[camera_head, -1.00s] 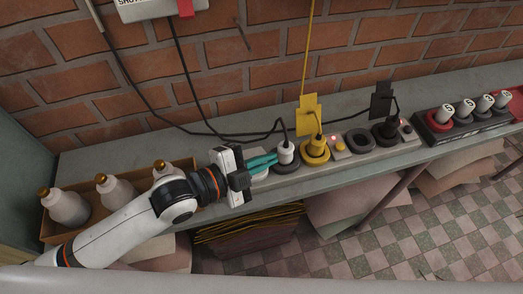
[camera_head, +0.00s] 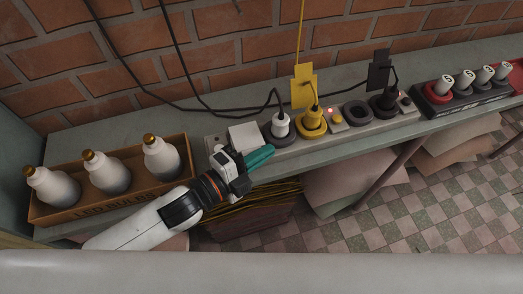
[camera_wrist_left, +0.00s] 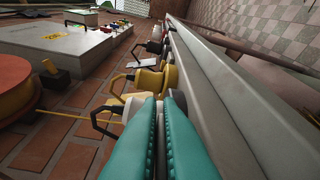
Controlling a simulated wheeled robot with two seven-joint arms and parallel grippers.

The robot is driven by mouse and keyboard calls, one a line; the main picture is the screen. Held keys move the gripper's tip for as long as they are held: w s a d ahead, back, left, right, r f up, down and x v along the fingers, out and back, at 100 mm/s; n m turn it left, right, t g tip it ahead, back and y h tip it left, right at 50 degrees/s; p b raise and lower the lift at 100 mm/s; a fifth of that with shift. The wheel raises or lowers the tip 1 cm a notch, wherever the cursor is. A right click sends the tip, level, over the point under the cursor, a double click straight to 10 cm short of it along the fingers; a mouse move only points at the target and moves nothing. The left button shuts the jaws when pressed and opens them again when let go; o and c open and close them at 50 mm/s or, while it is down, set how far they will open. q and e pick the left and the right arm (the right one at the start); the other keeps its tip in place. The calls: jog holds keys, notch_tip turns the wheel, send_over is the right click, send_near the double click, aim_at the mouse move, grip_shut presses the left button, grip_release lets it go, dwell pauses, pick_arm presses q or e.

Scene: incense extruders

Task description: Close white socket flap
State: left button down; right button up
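The white socket flap (camera_head: 244,136) is a square white panel at the left end of the grey power strip (camera_head: 212,143). It appears to lie over the strip; I cannot tell if it is fully flat. My left gripper (camera_head: 262,156) has teal fingers, held together with nothing visible between them. It is at the strip's front edge, just below and right of the flap in the head view, apart from its upper face. The left wrist view shows both fingers (camera_wrist_left: 158,140) side by side, with the flap not clearly visible. My right gripper is not in view.
A white plug (camera_head: 281,124), a yellow plug (camera_head: 311,120) and a black plug (camera_head: 384,102) sit in the strip, with cords rising behind. A box of bulbs (camera_head: 110,203) stands left. A black rack (camera_head: 465,107) stands right.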

pick_arm(q)
jog(key=shift+f, duration=0.3)
jog(key=c, duration=1.6)
grip_release()
jog(key=shift+c, duration=0.2)
jog(key=shift+r, duration=0.1)
jog(key=v, duration=1.2)
